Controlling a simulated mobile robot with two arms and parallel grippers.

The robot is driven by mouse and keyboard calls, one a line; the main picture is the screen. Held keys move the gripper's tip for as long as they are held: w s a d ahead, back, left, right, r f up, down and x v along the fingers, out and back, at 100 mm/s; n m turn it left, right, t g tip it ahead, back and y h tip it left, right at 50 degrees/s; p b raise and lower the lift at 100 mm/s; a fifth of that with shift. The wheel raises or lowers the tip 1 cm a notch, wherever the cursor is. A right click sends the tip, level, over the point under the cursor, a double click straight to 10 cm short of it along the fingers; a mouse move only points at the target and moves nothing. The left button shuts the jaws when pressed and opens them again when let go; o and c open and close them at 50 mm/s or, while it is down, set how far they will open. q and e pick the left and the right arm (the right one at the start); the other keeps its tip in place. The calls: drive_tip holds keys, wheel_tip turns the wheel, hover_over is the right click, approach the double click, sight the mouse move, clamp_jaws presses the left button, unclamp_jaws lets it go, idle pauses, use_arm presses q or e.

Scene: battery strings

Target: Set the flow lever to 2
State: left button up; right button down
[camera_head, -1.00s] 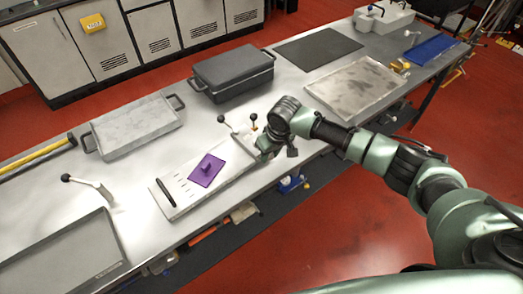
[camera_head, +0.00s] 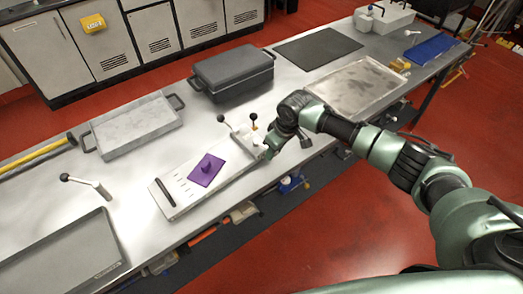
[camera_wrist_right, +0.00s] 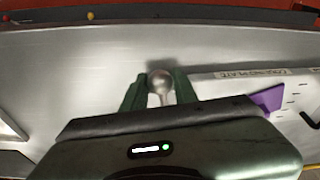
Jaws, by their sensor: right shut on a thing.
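A silver ball knob on a short metal stem (camera_wrist_right: 160,82) stands between the two green fingers of my right gripper (camera_wrist_right: 160,88), which is shut on it. In the head view my right gripper (camera_head: 266,148) is at the right end of a pale panel (camera_head: 180,203) and hides the knob there. The panel carries a purple plate with a raised grip (camera_head: 206,169), a row of short dark marks and a black bar handle (camera_head: 167,193). No number can be read on it. My left gripper is not in view.
Another black-knobbed lever (camera_head: 66,178) is at the left. A dark lidded box (camera_head: 232,78) and a grey tray (camera_head: 136,130) sit further back.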

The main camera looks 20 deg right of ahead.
drive_tip(key=shift+w+d+n+b, duration=0.35)
drive_tip(key=shift+d+n+b, duration=0.15)
drive_tip(key=shift+n, duration=0.5)
drive_tip(key=c, duration=1.2)
unclamp_jaws()
drive_tip(key=shift+o, duration=0.2)
drive_tip(key=p+v, duration=0.2)
drive_tip(key=w+p+v, duration=0.1)
drive_tip(key=p+v, duration=0.1)
drive_tip(key=p, duration=0.1)
drive_tip(key=p+v, duration=0.2)
drive_tip(key=v, duration=0.1)
drive_tip(key=shift+w+a+r+p, duration=0.2)
drive_tip(key=shift+w+a+p, duration=0.1)
drive_tip(key=shift+f, duration=0.1)
